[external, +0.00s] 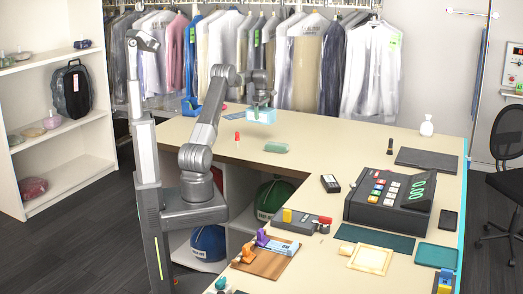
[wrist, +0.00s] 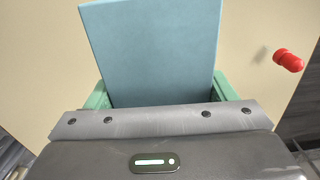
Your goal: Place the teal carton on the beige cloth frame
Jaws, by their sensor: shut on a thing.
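The teal carton (external: 261,115) is held in my gripper (external: 262,104) above the far left part of the counter. In the wrist view the carton (wrist: 155,50) fills the space between the two green fingers, which are shut on its sides. The beige cloth frame (external: 371,258) lies flat at the near part of the counter, in front of the register, well to the right and nearer than my gripper. It is not in the wrist view.
A red item (external: 237,137) and a green translucent block (external: 276,147) are on the counter near the carton. A dark register (external: 390,202) stands behind the frame. A teal mat (external: 372,238) lies beside the frame. A white bottle (external: 427,126) stands at the back right.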

